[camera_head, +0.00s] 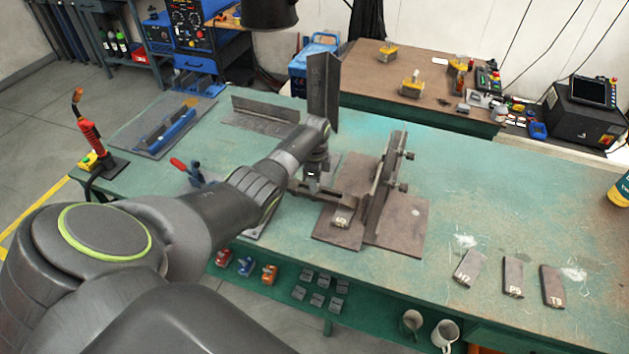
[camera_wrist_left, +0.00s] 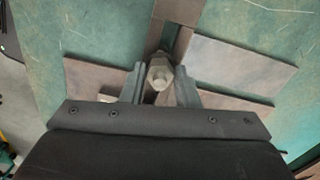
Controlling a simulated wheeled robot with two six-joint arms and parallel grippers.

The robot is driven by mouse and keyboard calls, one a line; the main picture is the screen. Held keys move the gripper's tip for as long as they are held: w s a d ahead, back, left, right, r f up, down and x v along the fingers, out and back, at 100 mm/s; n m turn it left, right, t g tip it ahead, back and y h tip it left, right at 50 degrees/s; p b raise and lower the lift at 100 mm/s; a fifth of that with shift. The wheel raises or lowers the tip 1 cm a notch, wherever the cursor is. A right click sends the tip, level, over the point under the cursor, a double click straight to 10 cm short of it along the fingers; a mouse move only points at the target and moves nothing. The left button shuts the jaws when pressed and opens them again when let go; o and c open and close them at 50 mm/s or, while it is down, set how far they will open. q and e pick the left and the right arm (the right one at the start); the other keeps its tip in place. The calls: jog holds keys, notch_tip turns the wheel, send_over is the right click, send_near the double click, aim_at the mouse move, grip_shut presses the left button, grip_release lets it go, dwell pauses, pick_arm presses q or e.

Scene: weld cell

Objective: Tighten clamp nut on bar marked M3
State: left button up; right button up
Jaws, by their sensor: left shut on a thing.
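My left gripper (camera_head: 313,184) reaches in from the left to the metal fixture near the middle of the green bench. In the left wrist view its two fingers (camera_wrist_left: 160,88) are shut on the clamp nut (camera_wrist_left: 159,71), a pale metal nut with a rounded tip. In the head view the gripper hides the nut. The nut sits at the left end of a clamp bar (camera_head: 343,199). A small marked bar (camera_head: 342,217) lies on the brown base plate beneath it; its marking is too small to read surely. My right gripper is not in view.
An upright plate (camera_head: 384,185) with side bolts stands just right of the gripper. Marked bars (camera_head: 467,268), (camera_head: 513,277) and (camera_head: 552,286) lie at the right front. A tall angle piece (camera_head: 323,92) stands behind.

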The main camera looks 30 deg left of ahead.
pick_arm(q)
jog(key=shift+m, duration=1.5)
jog(key=o, duration=1)
jog(key=shift+r, duration=0.1)
jog(key=shift+r, duration=0.55)
notch_tip(320, 180, up, 16)
jog(key=shift+r+b, duration=0.1)
jog(key=shift+b, duration=0.55)
